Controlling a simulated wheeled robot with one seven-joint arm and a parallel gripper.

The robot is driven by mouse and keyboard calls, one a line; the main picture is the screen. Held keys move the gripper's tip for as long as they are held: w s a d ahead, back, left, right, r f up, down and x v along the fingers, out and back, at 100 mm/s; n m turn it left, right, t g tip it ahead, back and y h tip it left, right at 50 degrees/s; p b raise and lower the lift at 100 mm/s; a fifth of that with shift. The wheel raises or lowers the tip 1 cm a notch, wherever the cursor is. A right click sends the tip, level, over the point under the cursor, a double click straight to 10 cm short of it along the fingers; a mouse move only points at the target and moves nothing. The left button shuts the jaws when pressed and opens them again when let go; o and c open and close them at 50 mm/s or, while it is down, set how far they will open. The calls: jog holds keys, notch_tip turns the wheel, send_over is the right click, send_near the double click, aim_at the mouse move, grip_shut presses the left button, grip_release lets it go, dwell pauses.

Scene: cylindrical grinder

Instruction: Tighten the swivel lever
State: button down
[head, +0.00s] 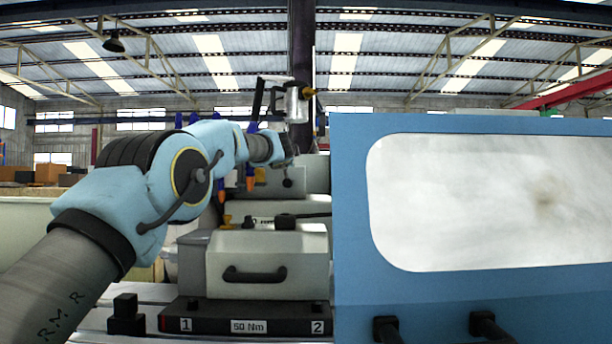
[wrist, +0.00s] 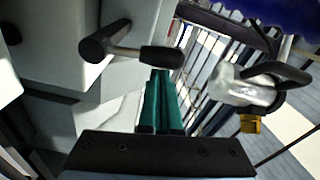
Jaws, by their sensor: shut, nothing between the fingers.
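The swivel lever (wrist: 128,50) shows in the wrist view as a metal rod with a dark hub at its left end and a black grip at its right end. It stands out from a pale grey machine housing. My gripper (wrist: 160,74) has green fingers that are shut with nothing between them. Their tips are just below the lever's black grip in the picture; I cannot tell if they touch it. In the head view my gripper end (head: 287,146) is above a dark knob (head: 288,183), which may be part of the lever. The fingertips are not clear there.
A clear cylinder (wrist: 245,88) with a black handle and brass fitting is right of the fingers in the wrist view. In the head view, a blue guard (head: 350,240) blocks the right side. A grey box with a black handle (head: 254,274) stands in front, below my arm.

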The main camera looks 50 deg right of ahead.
jog(key=shift+w+a+f+n+b, duration=0.15)
jog(key=shift+w+a+n+b, duration=0.5)
jog(key=shift+n, duration=0.4)
jog(key=shift+w+a+f+n+b, duration=0.1)
jog(key=shift+w+a+n+b, duration=0.35)
jog(key=shift+n+b, duration=0.45)
jog(key=shift+w+n, duration=0.1)
jog(key=shift+n, duration=0.15)
